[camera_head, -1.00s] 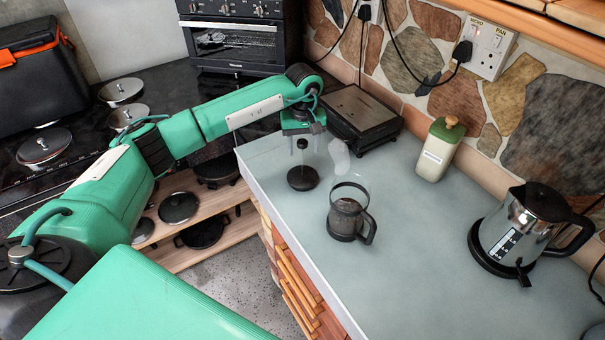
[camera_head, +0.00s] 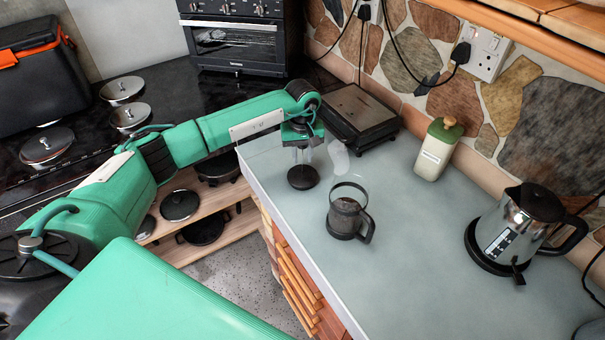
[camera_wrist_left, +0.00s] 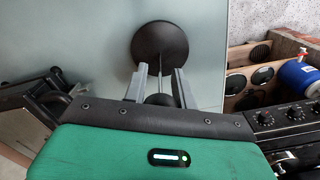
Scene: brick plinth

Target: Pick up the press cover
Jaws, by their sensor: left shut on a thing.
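The press cover (camera_head: 303,178) is a dark round disc with a thin upright rod and a dark knob. It is at the counter's left part, and I cannot tell if it touches the counter. My left gripper (camera_head: 303,157) points down over it, shut on its knob. In the left wrist view, the disc (camera_wrist_left: 160,45) lies beyond the fingertips, with the rod between the fingers (camera_wrist_left: 161,70) and the knob close to the palm. The glass press (camera_head: 345,215) with a black handle stands to the right of the cover, its top open. My right gripper is not in view.
A steel kettle (camera_head: 518,230) stands on the counter (camera_head: 420,260) at the right. A pale green bottle (camera_head: 437,150) and a grill (camera_head: 360,112) stand along the stone wall. The counter's front edge is close to the cover. Open shelves are below left.

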